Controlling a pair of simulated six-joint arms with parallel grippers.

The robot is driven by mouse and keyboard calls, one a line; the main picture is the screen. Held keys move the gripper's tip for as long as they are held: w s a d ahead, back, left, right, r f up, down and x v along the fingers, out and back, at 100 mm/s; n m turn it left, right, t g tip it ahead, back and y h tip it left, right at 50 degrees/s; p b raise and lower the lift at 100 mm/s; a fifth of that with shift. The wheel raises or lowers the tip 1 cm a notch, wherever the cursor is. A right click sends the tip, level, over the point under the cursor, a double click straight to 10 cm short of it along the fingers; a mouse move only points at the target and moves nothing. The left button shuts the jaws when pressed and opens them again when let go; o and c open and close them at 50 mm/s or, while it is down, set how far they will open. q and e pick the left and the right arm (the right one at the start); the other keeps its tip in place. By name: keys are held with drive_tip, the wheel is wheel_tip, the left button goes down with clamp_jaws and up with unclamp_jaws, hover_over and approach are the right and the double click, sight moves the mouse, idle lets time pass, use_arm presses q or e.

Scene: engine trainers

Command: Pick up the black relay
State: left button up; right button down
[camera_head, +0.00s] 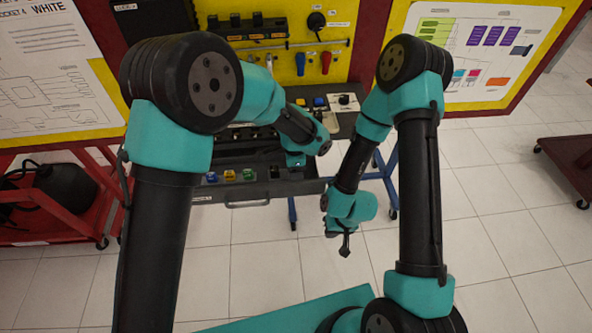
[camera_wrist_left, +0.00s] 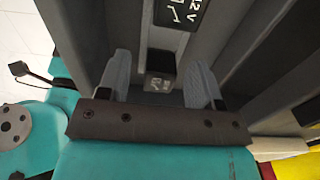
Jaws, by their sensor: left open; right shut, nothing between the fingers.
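The black relay (camera_wrist_left: 160,72) with small white print sits in a grey compartment in the left wrist view. A dark block (camera_head: 275,171) at the right end of the row in the drawer in the head view appears to be the same relay. My left gripper (camera_wrist_left: 158,64) is open, with one finger on each side of the relay and visible gaps. Its fingertips are mostly hidden in the head view behind the wrist. My right gripper (camera_head: 345,246) is shut and empty, hanging above the floor right of the drawer.
The open drawer (camera_head: 262,192) also holds blue (camera_head: 212,177), green (camera_head: 230,176) and yellow (camera_head: 248,174) blocks. Grey walls and a 12 V label (camera_wrist_left: 180,12) lie close around the left gripper. A red cart (camera_head: 60,228) stands at the left.

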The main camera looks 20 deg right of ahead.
use_arm(q)
drive_tip(key=c, duration=1)
drive_tip(key=shift+r, duration=0.1)
wheel_tip(320, 180, up, 10)
drive_tip(key=shift+f, duration=0.1)
idle(0.4)
drive_tip(key=shift+d, duration=0.15)
